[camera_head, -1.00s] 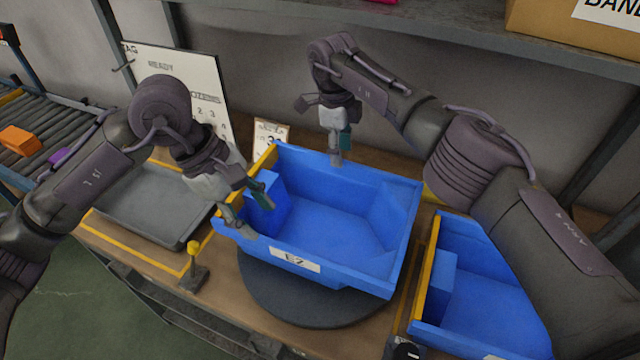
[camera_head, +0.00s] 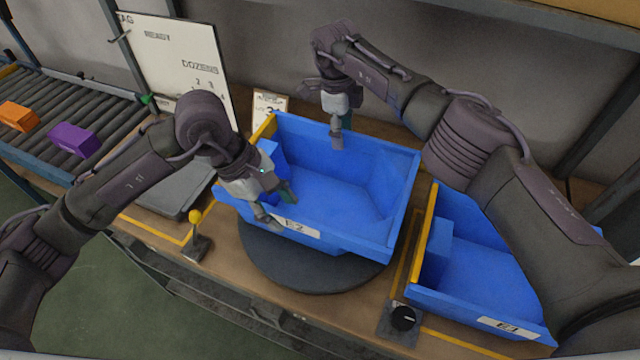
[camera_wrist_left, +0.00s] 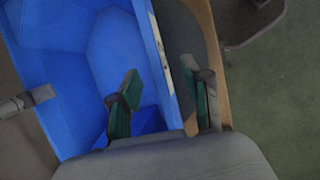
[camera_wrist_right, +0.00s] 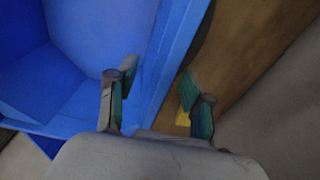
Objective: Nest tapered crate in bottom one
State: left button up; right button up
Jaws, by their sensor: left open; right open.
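A blue tapered crate (camera_head: 340,205) with a yellow left edge and an E2 label stands on a dark round turntable (camera_head: 300,278). A second blue crate (camera_head: 480,285) with a yellow edge stands to its right, partly hidden by my right arm. My left gripper (camera_head: 278,207) is open at the first crate's front wall. In the left wrist view (camera_wrist_left: 165,103) one finger is inside that wall and one outside. My right gripper (camera_head: 338,132) is open at the back wall. In the right wrist view (camera_wrist_right: 156,95) its fingers straddle that rim. Contact with either wall cannot be told.
A grey tray (camera_head: 175,190) lies left of the turntable. A yellow-ball lever (camera_head: 196,220) stands at the bench's front edge, and a black knob (camera_head: 403,318) sits between the crates. A roller conveyor (camera_head: 75,115) carries orange and purple blocks. A white board (camera_head: 180,65) leans behind.

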aim_at(294, 223)
pick_arm(q)
jog(key=x, duration=0.5)
jog(key=shift+d+f, duration=0.1)
jog(key=shift+f, duration=0.2)
pick_arm(e)
jog(key=f, duration=0.3)
jog(key=shift+d, duration=0.2)
pick_arm(q)
jog(key=shift+w, duration=0.1)
grip_shut()
pick_arm(e)
grip_shut()
pick_arm(q)
jog(key=shift+r, duration=0.1)
